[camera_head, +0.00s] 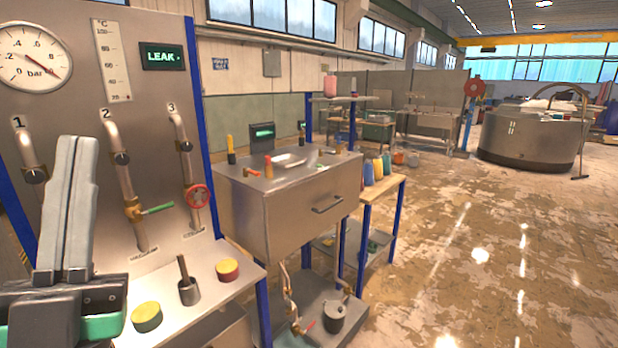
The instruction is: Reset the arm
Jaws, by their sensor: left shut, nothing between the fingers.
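My left gripper (70,145) stands at the lower left, its two grey fingers pointing up and pressed together with nothing between them. It is in front of the steel panel (85,100) and hides part of it and of the bench below. My right gripper is not in the view.
The panel carries a gauge (35,57), a LEAK display (163,57), a green-handled valve (135,210) and a red handwheel (198,195). A steel chamber (300,215) stands right; floor beyond is open.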

